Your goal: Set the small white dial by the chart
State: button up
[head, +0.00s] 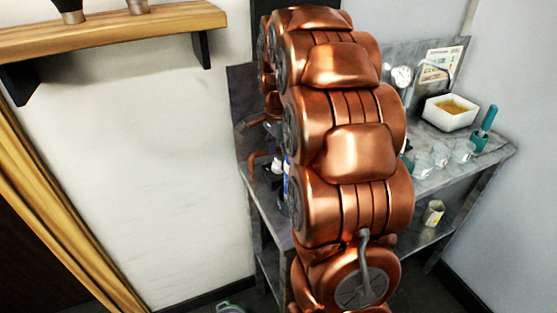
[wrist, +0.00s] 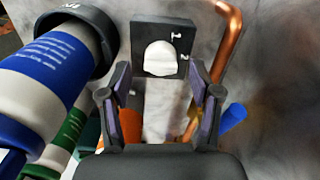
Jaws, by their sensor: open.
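In the wrist view a small white dial (wrist: 161,59) sits on a dark square plate (wrist: 143,38) on the grey panel. Small white marks show at the plate's upper right, and the dial has a rounded top and a flat lower edge. My gripper (wrist: 160,73) is open, its two fingers apart on either side below the dial, with no contact visible. In the head view my copper arm hides the gripper and this dial. The chart (head: 441,64) is on the back panel at the right, with a round white gauge-like thing (head: 401,76) left of it.
A copper pipe (wrist: 231,35) runs at right. On the bench (head: 493,150) are a white bowl (head: 449,118), clear glasses (head: 441,154) and a teal holder (head: 480,142).

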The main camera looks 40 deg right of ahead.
jog(key=shift+f, duration=1.15)
jog(key=c, duration=1.1)
jog(key=shift+c, duration=0.2)
jog(key=shift+n, duration=0.4)
jog(key=shift+w+n+b, duration=0.1)
jog(key=shift+n+b, duration=0.45)
jog(key=shift+n, duration=0.35)
jog(key=n+b, duration=0.1)
jog(key=n, duration=0.2)
jog(key=shift+f+n, duration=0.1)
jog(key=shift+n, duration=0.2)
jog(key=n+b, duration=0.1)
jog(key=n, duration=0.4)
jog(key=shift+n, duration=0.3)
